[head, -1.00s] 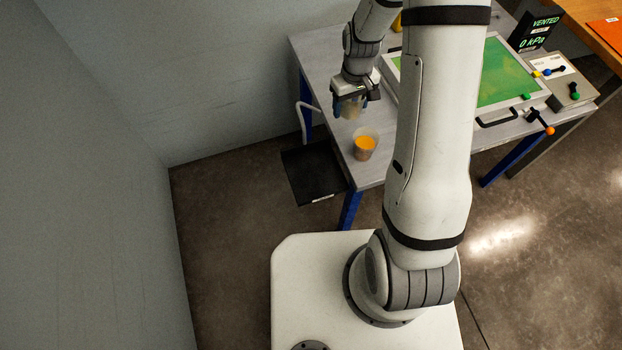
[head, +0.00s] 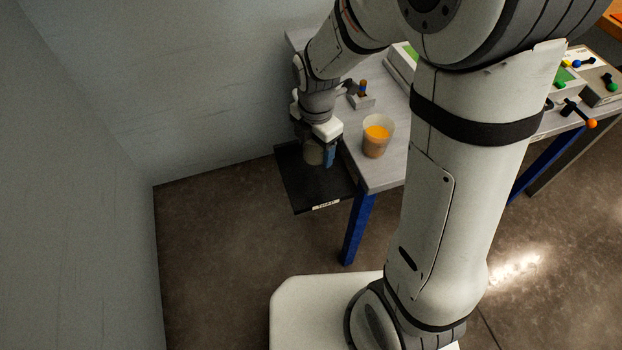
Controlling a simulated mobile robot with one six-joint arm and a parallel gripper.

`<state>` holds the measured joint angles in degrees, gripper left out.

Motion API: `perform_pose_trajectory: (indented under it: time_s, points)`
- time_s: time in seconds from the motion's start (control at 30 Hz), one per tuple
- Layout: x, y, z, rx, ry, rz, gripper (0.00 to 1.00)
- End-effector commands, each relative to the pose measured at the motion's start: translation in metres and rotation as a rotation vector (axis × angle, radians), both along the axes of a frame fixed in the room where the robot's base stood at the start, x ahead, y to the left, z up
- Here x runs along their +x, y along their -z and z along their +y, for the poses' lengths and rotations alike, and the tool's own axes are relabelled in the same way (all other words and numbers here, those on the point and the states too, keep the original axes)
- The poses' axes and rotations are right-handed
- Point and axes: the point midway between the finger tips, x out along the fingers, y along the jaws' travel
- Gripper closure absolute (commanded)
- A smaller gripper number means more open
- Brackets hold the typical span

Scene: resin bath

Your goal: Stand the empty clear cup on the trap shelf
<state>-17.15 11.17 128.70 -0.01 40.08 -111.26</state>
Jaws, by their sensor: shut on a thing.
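My gripper (head: 322,152) points down over the black trap shelf (head: 304,197), which hangs off the left end of the table and bears a white label on its front edge. The cup looks upright and is over the rear part of the shelf. I cannot tell whether its base touches the shelf.
A clear cup of orange liquid (head: 377,137) stands on the table (head: 385,178) near its left corner, close to my gripper. A small fitting (head: 362,99) with an orange top is behind it. The wall is close on the left. The front of the shelf is bare.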

Motion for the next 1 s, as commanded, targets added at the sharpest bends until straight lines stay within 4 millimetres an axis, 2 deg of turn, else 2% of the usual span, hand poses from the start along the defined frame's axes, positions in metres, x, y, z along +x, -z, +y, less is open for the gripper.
perform_pose_trajectory:
  time_s: [0.03, 0.2, 0.43, 0.6, 1.0]
  points:
    - [-0.001, 0.013, 0.0, -0.002, -0.003, 0.005, 0.57]
    - [-0.001, 0.041, 0.0, -0.001, -0.001, 0.004, 0.57]
    - [-0.001, 0.06, 0.0, 0.0, 0.0, 0.002, 0.57]
    - [-0.001, 0.084, 0.0, -0.002, 0.0, 0.004, 0.57]
    - [0.0, 0.091, 0.001, 0.0, 0.0, 0.0, 0.57]
